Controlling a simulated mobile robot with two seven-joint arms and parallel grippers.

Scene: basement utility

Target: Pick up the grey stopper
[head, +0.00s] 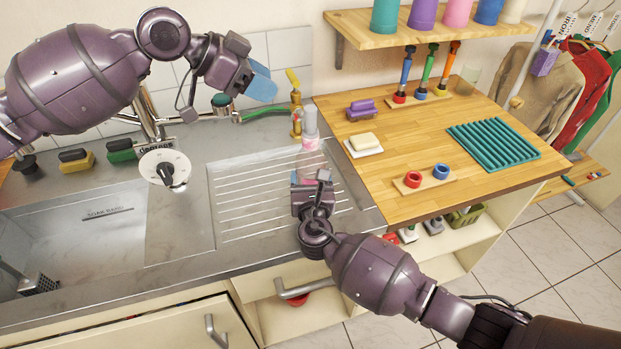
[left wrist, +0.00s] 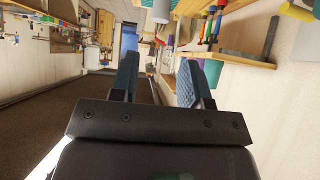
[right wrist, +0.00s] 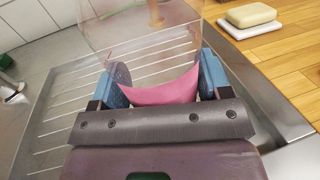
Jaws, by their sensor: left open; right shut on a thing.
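I cannot single out a grey stopper for certain. A small dark knobbed piece (head: 25,163) stands at the back left of the counter; its color is hard to tell. My left gripper (head: 262,84) is open and empty, raised in front of the wall tiles; its blue fingers (left wrist: 155,82) have only the room between them in the left wrist view. My right gripper (head: 311,180) is over the ribbed drainboard. In the right wrist view its fingers are shut on a clear vessel (right wrist: 165,92) with pink in its lower part. The vessel's top is cut off there.
The steel sink (head: 85,240) is at left, with sponges (head: 75,160) behind it. A white dial (head: 163,168) and a brass tap (head: 296,105) stand near the drainboard (head: 250,205). The wooden top (head: 400,130) at right holds soap (head: 363,142), rings and a teal ribbed mat (head: 493,139).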

